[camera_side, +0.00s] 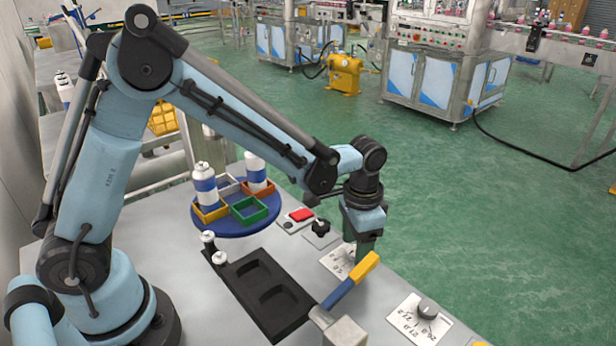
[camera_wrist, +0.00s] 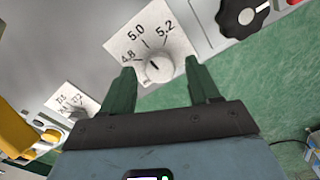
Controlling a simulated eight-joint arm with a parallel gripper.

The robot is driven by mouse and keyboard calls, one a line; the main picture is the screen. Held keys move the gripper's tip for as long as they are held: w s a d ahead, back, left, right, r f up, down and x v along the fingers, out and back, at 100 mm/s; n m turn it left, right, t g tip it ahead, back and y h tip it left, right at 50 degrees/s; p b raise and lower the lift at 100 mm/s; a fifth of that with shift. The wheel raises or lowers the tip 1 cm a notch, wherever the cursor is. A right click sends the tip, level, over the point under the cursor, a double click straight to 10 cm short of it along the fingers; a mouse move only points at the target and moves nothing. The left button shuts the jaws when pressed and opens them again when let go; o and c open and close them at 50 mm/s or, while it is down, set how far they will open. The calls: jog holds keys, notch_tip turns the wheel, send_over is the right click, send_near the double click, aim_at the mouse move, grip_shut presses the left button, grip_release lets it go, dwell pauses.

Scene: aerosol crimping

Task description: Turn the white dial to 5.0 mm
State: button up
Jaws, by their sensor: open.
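The white dial (camera_wrist: 158,68) sits on a white plate (camera_wrist: 125,42) marked 4.8, 5.0 and 5.2 in the wrist view. A short dark pointer line shows on its face, but its exact reading is too small to tell. My gripper (camera_wrist: 161,76) is open, with one green finger on each side of the dial. Whether the fingers touch it, I cannot tell. In the side view my gripper (camera_side: 366,246) points down over the plate (camera_side: 333,262), and the dial is mostly hidden beside the fingers.
A yellow-and-blue lever (camera_side: 350,280) stands close in front of my gripper. A second dial (camera_side: 428,308) is at right. A black knob (camera_side: 320,227) and red button (camera_side: 301,215) lie behind. A blue turntable (camera_side: 236,226) carries coloured trays and white-and-blue cans.

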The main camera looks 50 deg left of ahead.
notch_tip(320, 180, up, 12)
dwell(0.6)
jog(key=s+a+n+t, duration=0.5)
jog(key=s+a+t, duration=0.2)
jog(key=s+a, duration=0.3)
jog(key=shift+s+a, duration=0.3)
jog(key=shift+s, duration=0.4)
